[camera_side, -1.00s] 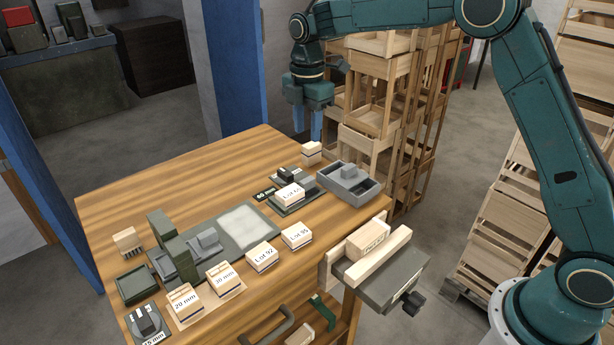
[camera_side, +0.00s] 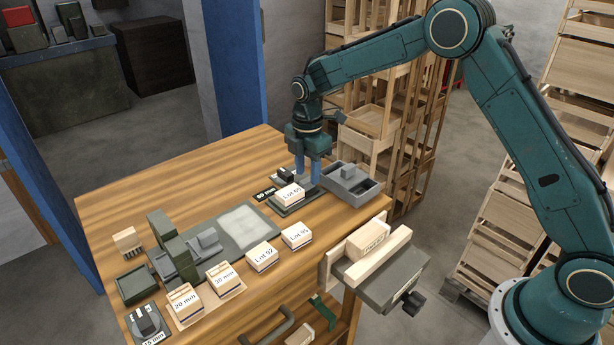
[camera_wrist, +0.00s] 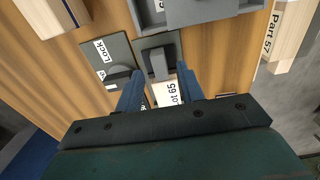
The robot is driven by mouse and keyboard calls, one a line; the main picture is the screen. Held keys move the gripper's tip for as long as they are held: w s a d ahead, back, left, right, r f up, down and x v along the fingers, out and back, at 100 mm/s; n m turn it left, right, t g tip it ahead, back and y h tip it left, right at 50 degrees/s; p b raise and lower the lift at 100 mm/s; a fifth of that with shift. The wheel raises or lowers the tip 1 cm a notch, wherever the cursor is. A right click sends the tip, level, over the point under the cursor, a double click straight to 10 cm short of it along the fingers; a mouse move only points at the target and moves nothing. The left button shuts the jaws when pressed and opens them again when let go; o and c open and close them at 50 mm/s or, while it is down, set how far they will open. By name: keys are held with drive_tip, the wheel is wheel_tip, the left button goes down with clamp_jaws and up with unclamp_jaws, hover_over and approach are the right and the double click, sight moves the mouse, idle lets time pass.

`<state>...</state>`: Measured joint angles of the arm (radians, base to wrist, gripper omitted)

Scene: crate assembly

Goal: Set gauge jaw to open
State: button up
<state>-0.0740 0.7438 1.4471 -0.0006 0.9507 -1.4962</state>
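A small grey upright block on a dark plate (camera_wrist: 173,42), which may be the gauge jaw (camera_wrist: 158,64), lies just beyond my fingertips in the wrist view. Beside it is a plate marked Lock (camera_wrist: 122,52) with a dark knob (camera_wrist: 118,73). The Lot 65 block (camera_wrist: 168,94) shows partly between my fingers; in the side view it (camera_side: 291,194) sits on a dark base with a 60 mm label (camera_side: 265,194). My gripper (camera_side: 308,182) points down over these parts. Its blue fingers (camera_wrist: 160,75) are apart, with no visible grip; contact with the grey block cannot be told.
A grey tray (camera_side: 365,197) stands close right of my gripper. A green fixture (camera_side: 178,258), Lot 92 (camera_side: 262,257), Lot 95 (camera_side: 297,236) and 20 mm and 30 mm blocks are nearer the front-left. The table's back left is clear. A wooden block (camera_wrist: 52,14) shows at upper left.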

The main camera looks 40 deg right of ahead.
drive_tip(key=shift+f, duration=1.05)
drive_tip(key=shift+c, duration=0.2)
clamp_jaws()
drive_tip(key=shift+d, duration=1)
drive_tip(key=shift+o, duration=0.2)
unclamp_jaws()
drive_tip(key=shift+r, duration=0.1)
